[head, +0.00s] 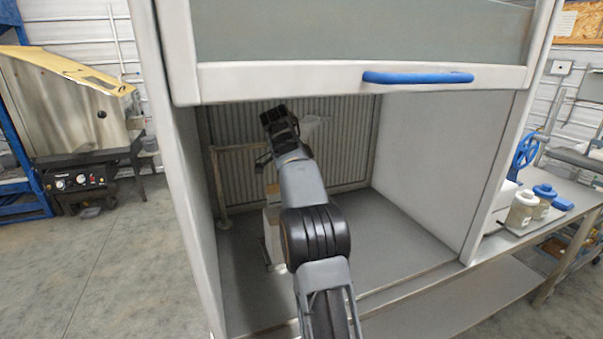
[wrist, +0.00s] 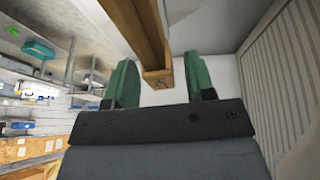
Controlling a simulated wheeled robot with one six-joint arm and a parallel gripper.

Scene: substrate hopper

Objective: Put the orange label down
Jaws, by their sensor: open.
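I cannot make out an orange label in either view. My gripper (head: 279,122) is inside the open-fronted cabinet, near its ribbed back wall. In the wrist view my gripper (wrist: 162,78) shows two green fingers spread apart. A brown wooden-looking bar (wrist: 142,35) runs down from the top, and its end appears between the fingers. I cannot tell its distance from them. A pale, partly see-through shape (head: 314,128) shows just right of my gripper in the head view; what it is stays unclear.
The cabinet has a raised sash with a blue handle (head: 418,77) above my arm. A thin rail frame (head: 219,185) and a pale box-like thing (head: 271,225) stand left of my arm, partly hidden. The cabinet floor (head: 385,240) is clear on the right. Lidded jars (head: 523,209) stand outside.

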